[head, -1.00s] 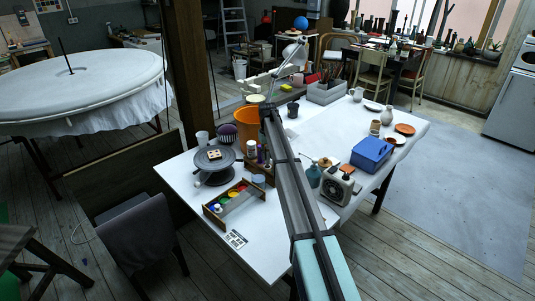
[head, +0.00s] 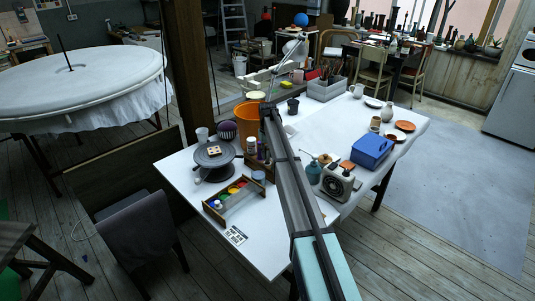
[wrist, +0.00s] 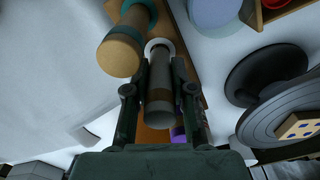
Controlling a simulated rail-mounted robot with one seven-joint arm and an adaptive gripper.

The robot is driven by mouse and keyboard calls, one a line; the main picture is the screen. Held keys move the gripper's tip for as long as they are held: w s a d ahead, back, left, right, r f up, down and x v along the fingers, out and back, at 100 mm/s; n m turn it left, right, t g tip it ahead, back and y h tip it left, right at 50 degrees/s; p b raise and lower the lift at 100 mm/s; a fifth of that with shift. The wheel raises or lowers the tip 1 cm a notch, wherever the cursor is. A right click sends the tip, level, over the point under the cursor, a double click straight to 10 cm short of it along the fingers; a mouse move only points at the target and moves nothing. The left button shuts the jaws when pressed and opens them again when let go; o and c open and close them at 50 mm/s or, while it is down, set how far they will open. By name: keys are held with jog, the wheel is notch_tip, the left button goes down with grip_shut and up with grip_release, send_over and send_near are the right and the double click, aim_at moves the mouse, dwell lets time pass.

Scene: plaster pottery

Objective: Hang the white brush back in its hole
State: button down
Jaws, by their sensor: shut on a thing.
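The white brush (wrist: 159,92) shows in the wrist view as a thick grey-brown cylinder with a white collar at its far end. My gripper (wrist: 160,80) has one finger on each side of it and is shut on it. A similar tan piece with a teal collar (wrist: 121,50) is just to its left. A purple one (wrist: 178,132) is partly hidden by my right finger. Behind them is a wooden rack (wrist: 185,28). In the head view my arm hides the gripper; I cannot see the hole or whether the brush touches the rack.
In the head view, a dark turntable (head: 215,157) and a paint box (head: 214,211) are left of the rack, and an orange bucket (head: 247,122) is behind it. A teal bottle (head: 313,174), a heater-like box (head: 338,182) and a blue box (head: 372,150) are to the right.

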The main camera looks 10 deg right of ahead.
jog(key=shift+f, duration=0.35)
jog(key=c, duration=0.9)
grip_release()
